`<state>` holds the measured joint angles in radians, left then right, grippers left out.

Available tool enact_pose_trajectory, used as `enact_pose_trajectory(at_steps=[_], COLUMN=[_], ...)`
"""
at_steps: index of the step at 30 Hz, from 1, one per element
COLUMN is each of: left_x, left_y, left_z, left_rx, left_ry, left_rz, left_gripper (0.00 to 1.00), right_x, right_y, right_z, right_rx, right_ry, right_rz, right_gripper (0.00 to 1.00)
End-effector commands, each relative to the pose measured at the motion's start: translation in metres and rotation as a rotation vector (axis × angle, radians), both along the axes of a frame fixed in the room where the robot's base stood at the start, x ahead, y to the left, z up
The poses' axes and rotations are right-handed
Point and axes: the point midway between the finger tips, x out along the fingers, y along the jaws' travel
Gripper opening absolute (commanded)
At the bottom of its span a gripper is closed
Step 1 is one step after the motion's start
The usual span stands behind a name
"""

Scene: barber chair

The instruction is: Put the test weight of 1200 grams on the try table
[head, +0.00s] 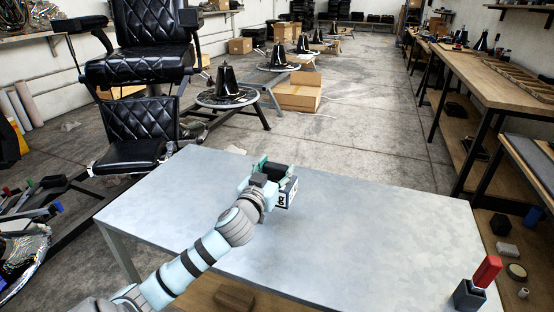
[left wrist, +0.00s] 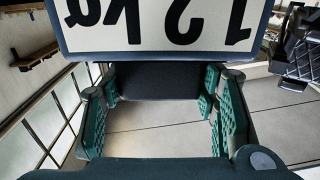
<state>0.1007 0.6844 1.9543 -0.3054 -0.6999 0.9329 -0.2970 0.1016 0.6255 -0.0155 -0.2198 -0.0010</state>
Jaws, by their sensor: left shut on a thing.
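The test weight (head: 288,194) is a dark block with a white label, partly hidden by my left gripper (head: 275,168) in the head view. In the left wrist view the weight (left wrist: 160,25) fills the top, its label reading "1.2 kg" upside down. My left gripper, with green finger pads, is shut on the weight; it also shows in the left wrist view (left wrist: 160,95). The weight is over the grey table (head: 385,225), near its back edge; I cannot tell whether it touches the top. My right gripper is not in view.
Most of the tabletop is clear. A black barber chair (head: 138,85) stands behind at left. A wooden workbench (head: 485,75) runs along the right.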

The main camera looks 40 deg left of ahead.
Motion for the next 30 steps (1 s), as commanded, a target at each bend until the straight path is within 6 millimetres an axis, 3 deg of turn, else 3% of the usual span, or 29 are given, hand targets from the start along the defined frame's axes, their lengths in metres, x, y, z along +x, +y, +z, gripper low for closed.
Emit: enact_pose_trajectory(at_steps=[5,12,20,21,24,30], left_x=[0.000,0.000,0.000,-0.001,-0.001,-0.001], left_y=[-0.001,-0.001,-0.001,0.000,0.000,0.000], left_z=[-0.019,-0.065,-0.069,-0.072,-0.071,-0.071], left_rx=[0.003,0.003,0.003,0.000,0.000,0.000], left_ry=[-0.005,-0.004,-0.004,0.001,0.001,0.000], left_rz=[-0.002,-0.002,-0.003,-0.001,-0.001,-0.001], left_gripper=[0.00,0.00,0.00,0.57,0.73,0.74], right_x=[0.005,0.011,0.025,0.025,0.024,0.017], right_y=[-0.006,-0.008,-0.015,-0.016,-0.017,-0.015], right_z=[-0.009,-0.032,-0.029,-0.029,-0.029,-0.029], right_rx=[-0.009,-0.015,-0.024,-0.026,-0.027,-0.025], right_ry=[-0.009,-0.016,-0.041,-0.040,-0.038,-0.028], right_rz=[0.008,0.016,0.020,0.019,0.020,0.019], right_gripper=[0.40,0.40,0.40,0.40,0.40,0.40])
